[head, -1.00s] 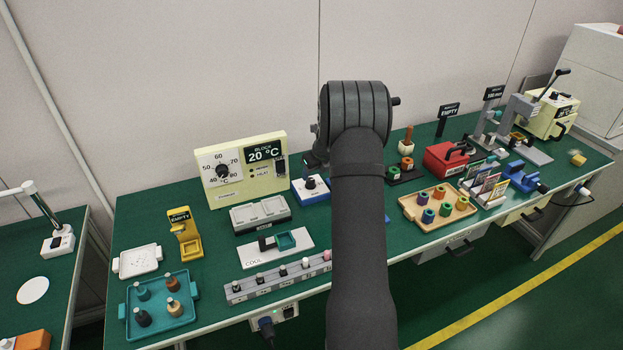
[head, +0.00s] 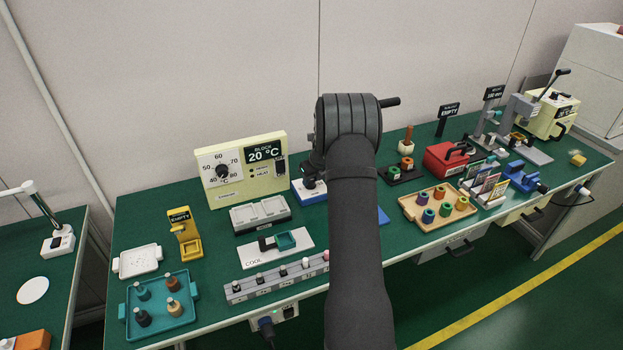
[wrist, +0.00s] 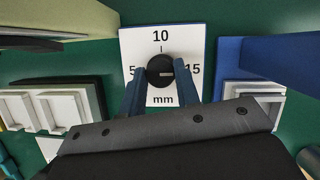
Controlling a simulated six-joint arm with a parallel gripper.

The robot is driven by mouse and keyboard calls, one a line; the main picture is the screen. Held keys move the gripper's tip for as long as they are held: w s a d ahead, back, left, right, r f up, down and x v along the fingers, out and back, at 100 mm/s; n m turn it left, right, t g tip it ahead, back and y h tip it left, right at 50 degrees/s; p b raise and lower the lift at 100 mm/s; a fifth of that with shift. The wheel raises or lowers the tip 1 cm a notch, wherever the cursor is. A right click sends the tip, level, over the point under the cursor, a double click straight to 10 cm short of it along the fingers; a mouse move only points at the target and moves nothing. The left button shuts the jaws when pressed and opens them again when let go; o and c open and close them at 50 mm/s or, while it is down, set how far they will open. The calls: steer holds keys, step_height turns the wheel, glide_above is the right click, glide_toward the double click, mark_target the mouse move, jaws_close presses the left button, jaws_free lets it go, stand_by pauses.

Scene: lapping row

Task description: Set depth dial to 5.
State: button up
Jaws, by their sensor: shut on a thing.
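The depth dial (wrist: 136,40) is a white plate marked 5, 10, 15 and mm in the wrist view. Its round black knob (wrist: 160,66) has a light pointer line aimed to the right, towards 15. My gripper (wrist: 161,82) has its blue fingers on the left and right of the knob and is shut on it. The fingers partly cover the plate's sides near the 5 and the 15.
Blue parts (wrist: 285,60) stand close to the right of the dial plate in the wrist view. Pale trays (wrist: 50,108) lie to its left. In the head view, a cream heater block (head: 240,170) stands at the back left and a wooden tray (head: 405,205) lies right of my arm.

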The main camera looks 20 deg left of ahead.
steer(key=shift+n, duration=0.3)
steer(key=n, duration=0.2)
steer(key=n+g+y, duration=0.1)
steer(key=n, duration=0.1)
steer(key=shift+w+g, duration=0.15)
steer(key=shift+g, duration=0.15)
steer(key=shift+w+d+n+g, duration=0.1)
steer(key=shift+n+g, duration=0.8)
steer(key=shift+n, duration=1.4)
steer(key=o, duration=1)
